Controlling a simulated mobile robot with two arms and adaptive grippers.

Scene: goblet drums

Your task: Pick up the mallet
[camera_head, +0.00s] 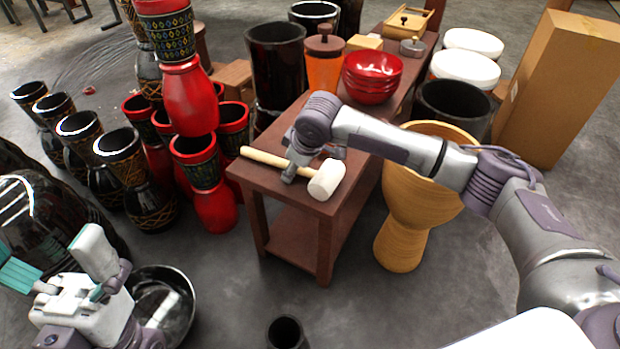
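The mallet has a white head (327,180) and a pale wooden handle (262,157). It lies on the near end of the dark brown table (318,207), head to the right and handle to the left, its end near the left edge. My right gripper (294,172) points down at the handle, close to the head, and covers part of it. Its fingers are partly hidden by the wrist, so I cannot tell whether they grip the handle. My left gripper (58,258) is at the lower left, away from the table, with its fingers spread and nothing between them.
Red bowls (372,77) and an orange lidded jar (324,62) stand farther back. Red goblet drums (215,195) crowd the table's left side; a wooden drum (408,205) stands right. A tall cardboard box (560,85) is at the right.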

